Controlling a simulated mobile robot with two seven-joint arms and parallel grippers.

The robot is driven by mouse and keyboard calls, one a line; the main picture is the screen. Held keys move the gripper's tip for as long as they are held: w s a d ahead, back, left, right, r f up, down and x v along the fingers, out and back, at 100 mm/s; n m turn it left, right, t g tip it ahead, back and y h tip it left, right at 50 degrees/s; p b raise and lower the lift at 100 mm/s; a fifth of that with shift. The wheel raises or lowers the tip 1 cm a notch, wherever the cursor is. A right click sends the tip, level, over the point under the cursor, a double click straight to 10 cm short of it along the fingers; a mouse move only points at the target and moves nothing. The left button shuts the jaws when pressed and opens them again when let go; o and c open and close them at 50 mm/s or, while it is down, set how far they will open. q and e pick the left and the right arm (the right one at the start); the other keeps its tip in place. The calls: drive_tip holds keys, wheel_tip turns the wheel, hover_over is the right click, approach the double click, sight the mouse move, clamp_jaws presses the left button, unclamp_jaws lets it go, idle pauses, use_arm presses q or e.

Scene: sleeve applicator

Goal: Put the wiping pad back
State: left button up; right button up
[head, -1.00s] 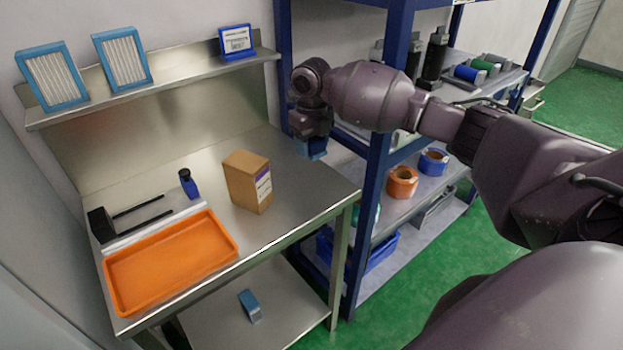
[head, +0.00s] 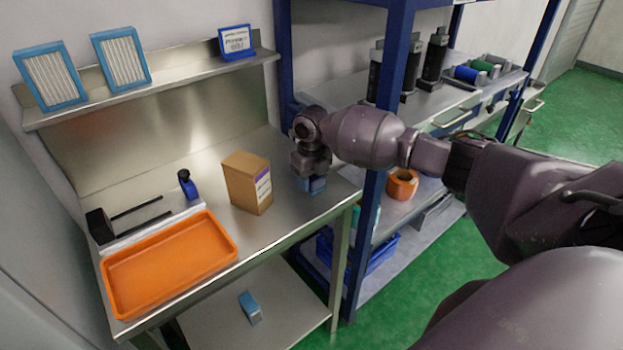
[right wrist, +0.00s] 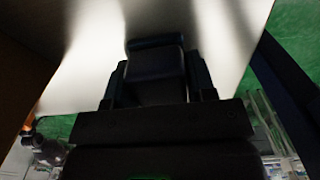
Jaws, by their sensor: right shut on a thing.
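My right gripper (head: 311,175) is shut on a small blue block (head: 313,186), which looks like the wiping pad. It holds the pad low over the right end of the steel bench (head: 290,222), right of the cardboard box. I cannot tell whether the pad touches the bench. In the right wrist view the pad (right wrist: 156,62) is a dark block between the fingers (right wrist: 155,88), above the bright bench top. A similar blue block (head: 250,306) lies on the bench's lower shelf. My left gripper is not in view.
The cardboard box (head: 247,182) stands left of the gripper. A blue rack post (head: 376,150) stands close on the right. Filters and a sign stand on the upper shelf.

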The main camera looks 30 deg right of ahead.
drive_tip(key=shift+f, duration=0.1)
drive_tip(key=o, duration=0.8)
drive_tip(key=shift+r, duration=0.4)
wheel_tip(320, 180, up, 12)
drive_tip(key=shift+f+p, duration=0.2)
drive_tip(key=shift+p, duration=0.1)
